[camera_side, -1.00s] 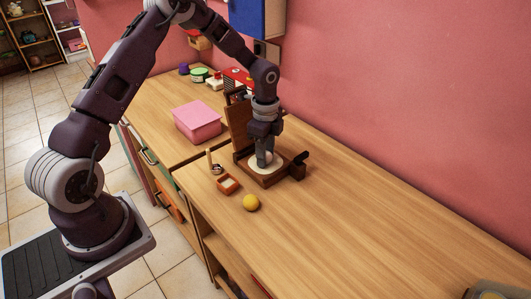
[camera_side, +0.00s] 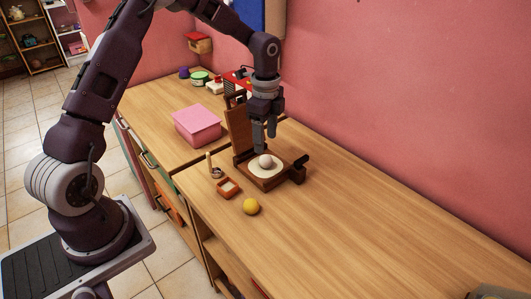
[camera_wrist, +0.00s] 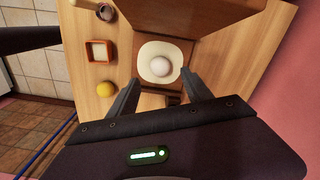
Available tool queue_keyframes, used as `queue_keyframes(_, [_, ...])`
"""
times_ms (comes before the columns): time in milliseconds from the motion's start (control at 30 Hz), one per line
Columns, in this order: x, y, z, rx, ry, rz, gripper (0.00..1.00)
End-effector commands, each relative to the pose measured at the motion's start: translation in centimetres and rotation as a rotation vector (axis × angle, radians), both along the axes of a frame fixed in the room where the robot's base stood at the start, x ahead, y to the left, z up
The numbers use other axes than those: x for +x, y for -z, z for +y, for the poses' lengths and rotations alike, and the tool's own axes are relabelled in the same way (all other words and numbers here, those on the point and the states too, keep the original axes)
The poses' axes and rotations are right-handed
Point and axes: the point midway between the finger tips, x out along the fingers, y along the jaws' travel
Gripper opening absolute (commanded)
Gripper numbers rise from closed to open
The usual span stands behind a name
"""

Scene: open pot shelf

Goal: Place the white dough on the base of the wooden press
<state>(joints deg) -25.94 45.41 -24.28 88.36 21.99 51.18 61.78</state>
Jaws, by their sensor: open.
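The white dough (camera_side: 266,161) is a small pale ball resting on a cream round sheet on the base of the wooden press (camera_side: 270,183). The press lid (camera_side: 239,128) stands raised at the back left, and its handle (camera_side: 301,161) sticks out at the right. My gripper (camera_side: 265,148) is open and empty just above the dough, apart from it. In the wrist view the dough (camera_wrist: 161,66) lies on the cream sheet (camera_wrist: 150,50), just beyond my two spread fingertips (camera_wrist: 160,78).
A yellow ball (camera_side: 251,206), a small orange-brown square dish (camera_side: 228,188) and a small cup with a stick (camera_side: 216,172) stand left of the press. A pink box (camera_side: 197,124) stands farther back. The counter (camera_side: 370,210) to the right is clear.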

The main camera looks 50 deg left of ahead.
Motion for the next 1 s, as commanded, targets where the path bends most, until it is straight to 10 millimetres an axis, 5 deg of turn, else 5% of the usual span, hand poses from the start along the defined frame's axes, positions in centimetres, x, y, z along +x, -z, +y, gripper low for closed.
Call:
queue_keyframes(133, [0.1, -3.3, 0.0, 0.001, -0.001, -0.004, 0.58])
queue_keyframes(433, [-0.1, -5.3, -0.1, 0.003, -0.005, -0.003, 0.58])
queue_keyframes(533, [-1.5, -7.9, -1.1, 0.037, -0.061, -0.03, 0.58])
queue_keyframes(667, [-6.8, -14.1, -3.6, 0.1, -0.271, -0.13, 0.58])
queue_keyframes(800, [-15.3, -19.1, -6.1, 0.069, -0.594, -0.283, 0.58])
queue_keyframes(1000, [-25.7, -20.0, -8.4, -0.163, -1.01, -0.424, 0.58])
